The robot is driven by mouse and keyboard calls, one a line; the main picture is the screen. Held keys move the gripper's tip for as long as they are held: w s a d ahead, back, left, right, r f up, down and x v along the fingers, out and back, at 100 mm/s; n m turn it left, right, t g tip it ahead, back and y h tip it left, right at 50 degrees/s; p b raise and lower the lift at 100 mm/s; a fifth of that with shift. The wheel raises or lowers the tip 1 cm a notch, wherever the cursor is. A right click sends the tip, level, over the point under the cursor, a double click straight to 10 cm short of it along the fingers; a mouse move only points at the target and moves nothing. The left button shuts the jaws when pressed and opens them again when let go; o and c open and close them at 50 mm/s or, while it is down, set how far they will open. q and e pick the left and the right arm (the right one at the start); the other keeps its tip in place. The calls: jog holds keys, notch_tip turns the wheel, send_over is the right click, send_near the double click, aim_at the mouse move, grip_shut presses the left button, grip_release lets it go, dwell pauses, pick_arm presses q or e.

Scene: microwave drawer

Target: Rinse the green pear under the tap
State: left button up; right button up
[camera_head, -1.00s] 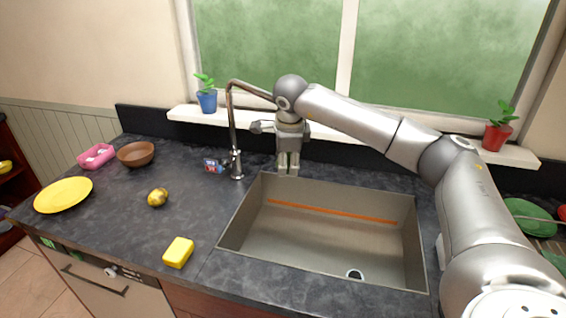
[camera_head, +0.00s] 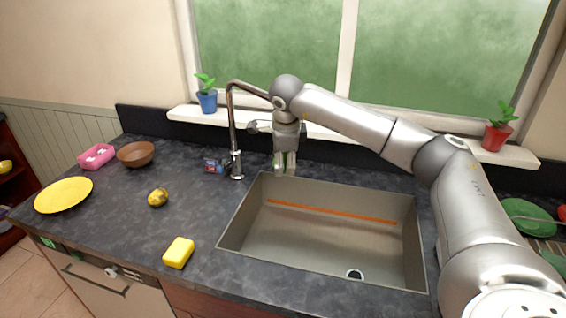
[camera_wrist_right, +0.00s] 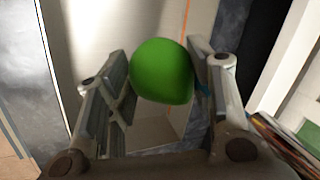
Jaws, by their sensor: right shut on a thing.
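My right gripper (camera_head: 285,170) points down over the back left edge of the sink (camera_head: 345,235), close beside the tap (camera_head: 233,130). It is shut on the green pear (camera_wrist_right: 162,70), which sits between the two fingers in the right wrist view. In the head view the pear is almost wholly hidden by the fingers. The tap's spout curves to the right and its end is hidden behind my right wrist. I see no water running. My left gripper is not in view.
A yellow sponge (camera_head: 178,252), a yellow-brown fruit (camera_head: 158,197), a yellow plate (camera_head: 63,195), a brown bowl (camera_head: 136,154) and a pink container (camera_head: 97,156) stand on the counter left of the sink. Potted plants stand on the windowsill. The sink basin looks empty.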

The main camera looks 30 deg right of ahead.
jog(key=shift+s+d, duration=0.3)
jog(key=s+a+b, duration=0.1)
jog(key=s+a, duration=0.4)
jog(key=shift+s+a+b, duration=0.3)
jog(key=shift+a+b, duration=0.05)
jog(key=shift+a, duration=0.05)
dwell(0.5)
dwell(1.1)
jog(key=s+a+r+p, duration=0.1)
jog(key=s+a+r, duration=0.2)
jog(key=r, duration=0.1)
jog(key=shift+s+a, duration=0.25)
jog(key=shift+a, duration=0.05)
dwell(0.5)
